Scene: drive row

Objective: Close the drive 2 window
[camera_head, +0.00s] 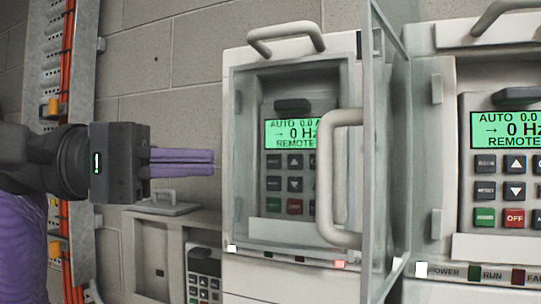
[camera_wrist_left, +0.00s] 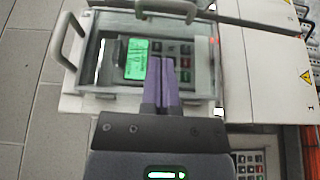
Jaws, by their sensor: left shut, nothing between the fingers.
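A clear window panel (camera_head: 386,190) stands swung out, nearly edge-on, between the middle drive (camera_head: 238,130) and the right drive (camera_head: 450,250). Its big pale handle (camera_head: 326,180) bulges left, in front of the middle drive's keypad. The panel seems hinged at the right drive's left side. No drive number is readable, so I cannot tell which is drive 2. My left gripper (camera_head: 212,163) is shut and empty, left of the middle drive and apart from the handle. In the left wrist view, its purple fingers (camera_wrist_left: 168,65) overlap the middle drive's keypad. My right gripper is not in view.
A lower drive (camera_head: 204,265) stands below my left gripper. A metal cable rack with orange cables (camera_head: 68,75) runs up the wall at left. Grab handles (camera_head: 286,38) stick out on the drive tops. The right drive's display (camera_head: 505,130) and keys are uncovered.

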